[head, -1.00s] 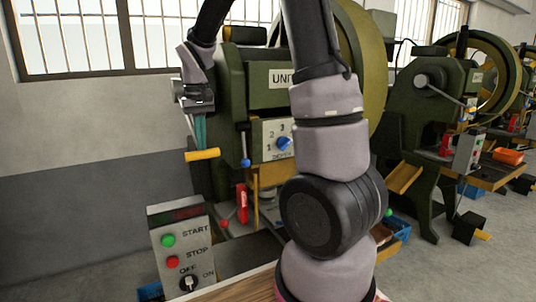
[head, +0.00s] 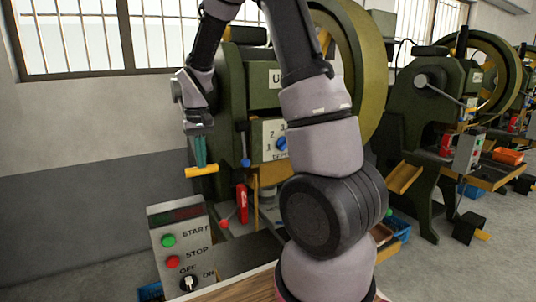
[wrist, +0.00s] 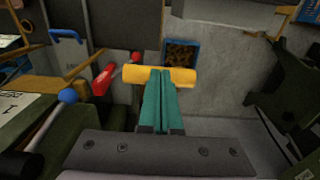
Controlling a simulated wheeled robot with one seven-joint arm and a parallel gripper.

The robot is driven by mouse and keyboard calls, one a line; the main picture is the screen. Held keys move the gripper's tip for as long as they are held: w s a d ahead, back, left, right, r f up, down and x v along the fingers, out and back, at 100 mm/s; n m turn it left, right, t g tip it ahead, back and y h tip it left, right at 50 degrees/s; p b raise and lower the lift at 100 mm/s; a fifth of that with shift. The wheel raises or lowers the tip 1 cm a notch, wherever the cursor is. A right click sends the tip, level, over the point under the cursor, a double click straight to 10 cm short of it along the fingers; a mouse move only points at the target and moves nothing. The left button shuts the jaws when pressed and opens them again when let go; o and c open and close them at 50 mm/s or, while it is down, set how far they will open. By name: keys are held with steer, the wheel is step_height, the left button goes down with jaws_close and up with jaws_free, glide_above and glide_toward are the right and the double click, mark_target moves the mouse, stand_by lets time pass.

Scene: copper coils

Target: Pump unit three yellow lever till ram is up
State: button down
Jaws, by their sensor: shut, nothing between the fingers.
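The yellow lever handle (head: 201,171) is a short bar at the left side of a dark green press (head: 262,98). My gripper (head: 200,163) points down, its teal fingers shut together, with the tips at the handle and nothing between them. In the wrist view the handle (wrist: 185,77) lies crosswise at the tips of my gripper (wrist: 160,74), which appear to touch it. The press's sign (head: 276,78) is partly covered by my arm, so its number is hidden. I cannot make out the ram's height.
A grey control box (head: 183,247) with START and STOP buttons stands in front. A red lever (head: 242,203) and a blue-knobbed lever (head: 244,162) are close to the right of my gripper. A second press (head: 428,130) stands at the right. The grey wall side at left is free.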

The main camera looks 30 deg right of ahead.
mark_target(201, 170)
steer(key=shift+f, duration=0.3)
steer(key=shift+w+f, duration=0.9)
steer(key=shift+f, duration=0.2)
steer(key=shift+w+f, duration=0.85)
steer(key=shift+f, duration=0.35)
steer(key=shift+w+f, duration=0.7)
steer(key=shift+f, duration=0.15)
steer(key=shift+s+r, duration=0.8)
steer(key=shift+s, duration=0.15)
steer(key=shift+s+r, duration=0.55)
steer(key=shift+r, duration=0.35)
steer(key=shift+s+r, duration=0.5)
steer(key=shift+r, duration=0.4)
steer(key=shift+s+r, duration=0.55)
steer(key=shift+r, duration=0.35)
step_height(201, 170, up, 6)
steer(key=s, duration=0.2)
